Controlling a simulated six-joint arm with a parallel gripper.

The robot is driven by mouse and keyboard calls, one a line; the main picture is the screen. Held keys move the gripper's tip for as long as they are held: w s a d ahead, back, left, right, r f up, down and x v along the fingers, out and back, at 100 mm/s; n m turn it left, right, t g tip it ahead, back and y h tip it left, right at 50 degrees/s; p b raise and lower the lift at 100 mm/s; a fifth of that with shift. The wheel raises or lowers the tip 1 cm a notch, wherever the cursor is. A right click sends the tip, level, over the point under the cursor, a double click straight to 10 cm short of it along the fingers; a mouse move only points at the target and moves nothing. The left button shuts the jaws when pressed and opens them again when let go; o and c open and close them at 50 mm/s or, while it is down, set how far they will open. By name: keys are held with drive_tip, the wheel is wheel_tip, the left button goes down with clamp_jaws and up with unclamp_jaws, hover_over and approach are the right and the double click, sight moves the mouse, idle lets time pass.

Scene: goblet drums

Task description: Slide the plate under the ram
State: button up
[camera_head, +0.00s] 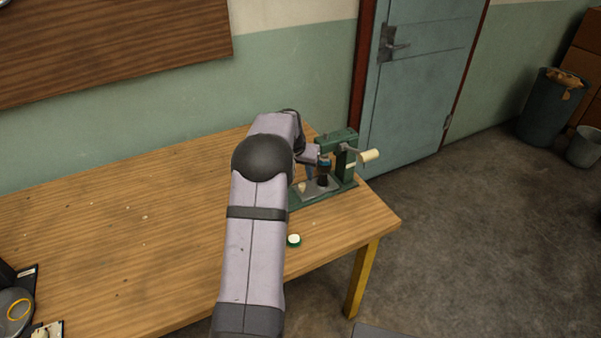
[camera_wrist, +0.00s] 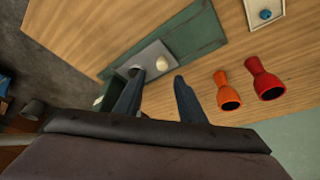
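The green press (camera_head: 338,140) stands on the table's right part, with a cream-ended handle (camera_head: 369,156) at its right. A grey plate (camera_head: 318,190) with a cream knob (camera_head: 301,187) lies on the press's green base (camera_head: 305,201). In the wrist view the plate (camera_wrist: 152,54) and knob (camera_wrist: 163,62) lie just beyond my fingertips. My gripper (camera_wrist: 158,76) is open, with a clear gap between its dark blue fingers. The knob shows in line with this gap; I see no grip on it. My gripper (camera_head: 317,170) partly hides the ram area in the head view.
A pale box with a blue knob (camera_wrist: 265,14) is farther off. A small green-and-white round piece (camera_head: 294,240) lies near the table's front edge. The table's left part is mostly clear.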

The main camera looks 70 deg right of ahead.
wheel_tip(320, 180, up, 6)
drive_tip(key=p, duration=0.4)
drive_tip(key=shift+p, duration=0.3)
idle(0.6)
